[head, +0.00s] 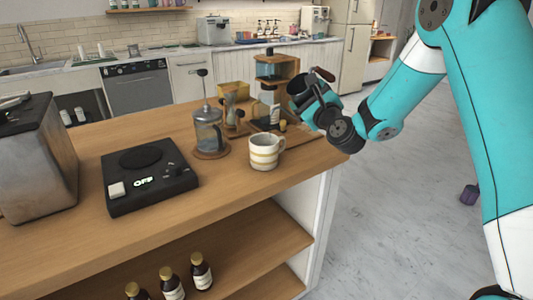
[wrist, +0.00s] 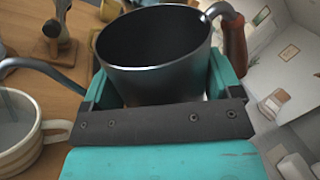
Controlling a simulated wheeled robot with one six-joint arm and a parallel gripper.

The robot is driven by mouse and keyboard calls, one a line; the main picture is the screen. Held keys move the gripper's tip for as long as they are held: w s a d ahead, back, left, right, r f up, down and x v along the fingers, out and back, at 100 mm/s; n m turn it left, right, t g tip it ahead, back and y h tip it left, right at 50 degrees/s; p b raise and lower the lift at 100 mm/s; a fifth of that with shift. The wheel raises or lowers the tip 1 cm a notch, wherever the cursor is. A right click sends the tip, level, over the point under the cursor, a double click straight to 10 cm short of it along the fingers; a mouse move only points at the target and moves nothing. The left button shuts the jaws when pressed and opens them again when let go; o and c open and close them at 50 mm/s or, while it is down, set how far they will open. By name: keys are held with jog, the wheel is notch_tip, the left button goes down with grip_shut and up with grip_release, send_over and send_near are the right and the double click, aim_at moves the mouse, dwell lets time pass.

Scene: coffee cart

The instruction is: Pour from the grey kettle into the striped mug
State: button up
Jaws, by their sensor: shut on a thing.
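The grey kettle (head: 301,86) is in my gripper (head: 312,112), held above the counter's right end. In the wrist view the kettle (wrist: 155,50) is between the two teal fingers (wrist: 160,88), its dark open top showing. Its thin spout (wrist: 45,66) reaches left and its red-brown handle (wrist: 235,45) is at the right. The striped mug (head: 264,151), cream with tan bands, stands upright on the counter, left of and below the kettle. The mug (wrist: 28,150) is partly cut off in the wrist view. I cannot tell whether liquid is flowing.
A glass press (head: 208,132) on a round wooden coaster stands just left of the mug. A wooden stand with brewing gear (head: 268,95) is behind it. A black scale reading OFF (head: 148,180) and a metal box (head: 35,160) are further left. Open floor lies right of the counter.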

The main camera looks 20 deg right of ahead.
dwell(0.6)
jog(key=shift+d+f+m+p, duration=0.15)
jog(key=shift+f+m+p, duration=0.4)
jog(key=shift+m+p, duration=0.2)
jog(key=shift+f, duration=0.1)
jog(key=shift+f+m+g+h+p, duration=0.55)
jog(key=shift+f+m+p, duration=1.05)
jog(key=shift+m+p, duration=0.4)
jog(key=shift+a+f+m+g+p, duration=0.15)
jog(key=shift+f+m+g+p, duration=0.1)
jog(key=shift+f+m+p, duration=0.5)
jog(key=shift+a+f+m+g+p, duration=0.2)
jog(key=shift+f+m+p, duration=0.4)
jog(key=shift+f+p, duration=0.25)
jog(key=shift+r, duration=0.1)
